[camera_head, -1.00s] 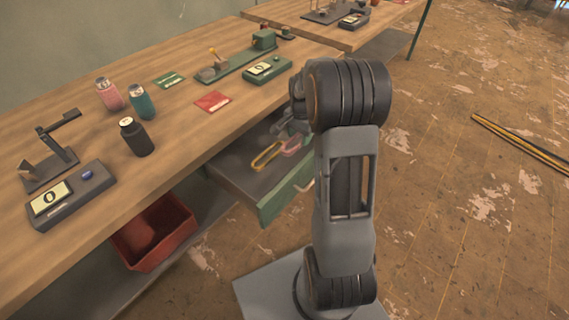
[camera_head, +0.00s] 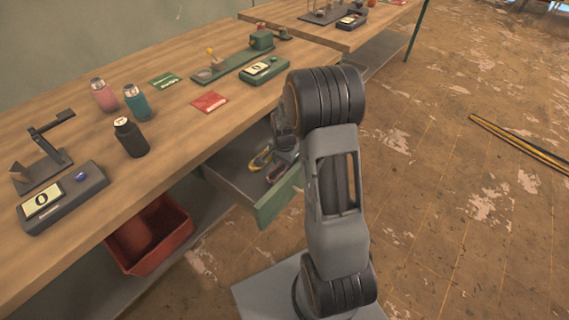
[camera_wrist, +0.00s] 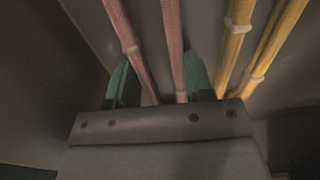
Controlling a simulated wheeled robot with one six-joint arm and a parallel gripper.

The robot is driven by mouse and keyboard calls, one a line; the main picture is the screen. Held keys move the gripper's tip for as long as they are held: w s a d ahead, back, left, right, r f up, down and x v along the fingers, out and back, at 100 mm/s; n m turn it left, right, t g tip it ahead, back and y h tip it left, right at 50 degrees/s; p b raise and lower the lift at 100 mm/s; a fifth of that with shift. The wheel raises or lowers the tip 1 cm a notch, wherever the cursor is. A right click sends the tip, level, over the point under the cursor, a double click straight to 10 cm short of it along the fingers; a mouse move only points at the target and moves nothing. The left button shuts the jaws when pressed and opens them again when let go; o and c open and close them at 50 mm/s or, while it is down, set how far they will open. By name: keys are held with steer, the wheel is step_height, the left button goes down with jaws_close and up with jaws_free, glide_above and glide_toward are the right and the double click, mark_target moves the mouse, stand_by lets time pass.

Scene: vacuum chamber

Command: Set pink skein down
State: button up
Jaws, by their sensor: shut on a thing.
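The pink skein (camera_wrist: 172,45) runs up between the two green fingertips of my gripper (camera_wrist: 160,82) in the wrist view. My gripper is shut on it. The yellow skein (camera_wrist: 240,35) lies just to the right, beside the gripper. In the head view my gripper (camera_head: 283,143) is down inside the open drawer (camera_head: 232,167) under the workbench. There the yellow skein (camera_head: 262,157) shows left of the gripper, and only a small bit of the pink skein (camera_head: 275,173) shows below it. Whether the pink skein touches the drawer floor I cannot tell.
The drawer's green front (camera_head: 278,202) stands out into the aisle, close to my arm. The workbench (camera_head: 160,110) above carries bottles, devices and cards. A red bin (camera_head: 150,240) sits on the shelf below, left of the drawer.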

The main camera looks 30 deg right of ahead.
mark_target(284, 168)
steer(key=shift+f, duration=0.15)
steer(key=o, duration=0.9)
step_height(284, 168, up, 12)
steer(key=p, duration=0.2)
steer(key=s+a+r+n+t, duration=0.1)
steer(key=s+a+r+n, duration=0.3)
steer(key=s+n, duration=0.2)
steer(key=s+a+r+n+t, duration=0.2)
steer(key=s+a+r+n, duration=0.2)
steer(key=s+n, duration=0.3)
steer(key=s+a, duration=0.1)
steer(key=s, duration=0.2)
steer(key=shift+a, duration=0.3)
